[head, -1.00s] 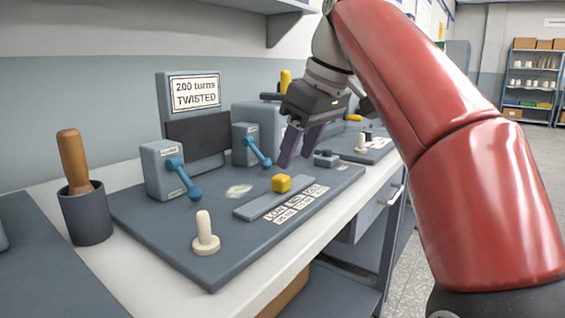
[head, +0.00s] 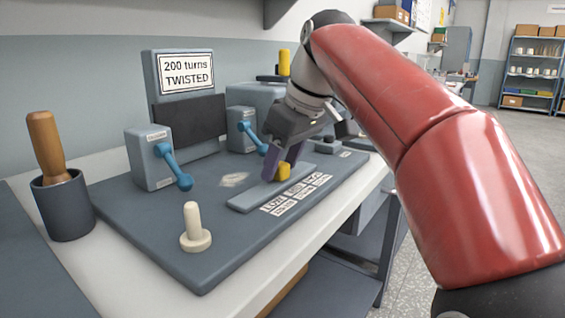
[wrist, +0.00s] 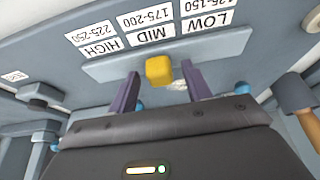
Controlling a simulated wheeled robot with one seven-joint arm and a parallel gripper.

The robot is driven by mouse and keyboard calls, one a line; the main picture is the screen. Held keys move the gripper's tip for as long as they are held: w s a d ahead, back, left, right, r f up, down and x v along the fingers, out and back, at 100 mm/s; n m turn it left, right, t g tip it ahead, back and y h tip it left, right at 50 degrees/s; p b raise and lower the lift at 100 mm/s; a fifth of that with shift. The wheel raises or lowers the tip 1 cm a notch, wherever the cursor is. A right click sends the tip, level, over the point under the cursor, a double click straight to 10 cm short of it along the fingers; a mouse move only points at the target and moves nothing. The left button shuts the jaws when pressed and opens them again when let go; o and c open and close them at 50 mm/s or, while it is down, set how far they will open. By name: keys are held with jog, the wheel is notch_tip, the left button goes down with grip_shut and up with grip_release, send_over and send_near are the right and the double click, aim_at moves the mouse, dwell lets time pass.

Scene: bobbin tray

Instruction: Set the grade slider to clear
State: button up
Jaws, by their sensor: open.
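The slider is a grey bar (head: 245,202) on the dark panel, with a yellow knob (head: 284,171) near its middle. In the wrist view the knob (wrist: 159,70) stands across from the MID 175-200 label (wrist: 150,38). HIGH 225-250 (wrist: 98,50) is to its left and LOW (wrist: 208,22) to its right; no label reads clear. My gripper (head: 276,168) is open and low over the bar. In the wrist view its two purple fingers (wrist: 158,73) stand on either side of the knob, with gaps. The fingers partly hide the knob in the head view.
A sign (head: 187,74) reads "200 turns TWISTED". Two boxes with blue levers (head: 176,170) (head: 251,135) stand behind the slider. A cream peg (head: 194,228) stands at the panel's front left. A dark cup (head: 63,205) holds a wooden-handled tool at the left.

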aim_at(238, 199)
grip_shut()
jog(key=s+a, duration=0.4)
jog(key=s, duration=0.1)
jog(key=s+a+b, duration=0.1)
jog(key=s, duration=0.1)
jog(key=shift+s+a, duration=0.25)
jog(key=shift+a, duration=0.15)
grip_release()
jog(key=p+v, duration=0.2)
jog(key=v, duration=0.5)
jog(key=shift+r, duration=0.35)
